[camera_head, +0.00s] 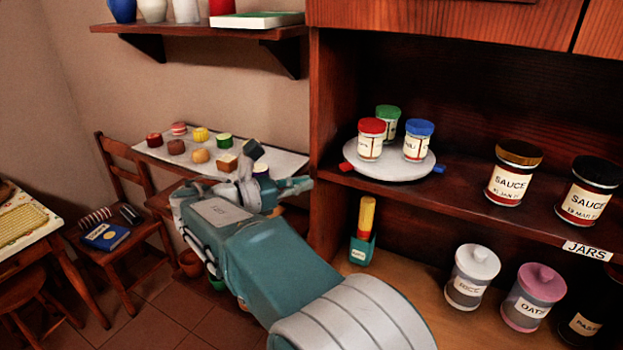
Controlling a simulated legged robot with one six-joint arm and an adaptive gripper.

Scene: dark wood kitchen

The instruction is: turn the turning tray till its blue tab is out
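The turning tray (395,174) is a round white disc on the shelf of the open cabinet. Its blue tab (439,169) sticks out at the right side, over the shelf board. A red tab (346,167) sticks out at the left, close to the shelf's front edge. On the tray stand a red-lidded jar (371,140), a green-lidded jar (388,119) and a blue-lidded jar (418,141). My gripper (285,185) is left of the tray, apart from it, outside the cabinet. The view does not clearly show its finger gap.
Two sauce jars (513,173) (588,191) stand right of the tray on the same shelf. The cabinet's side wall (325,115) rises between my gripper and the shelf inside. Several jars, including rice (471,277) and oats (532,297), stand below.

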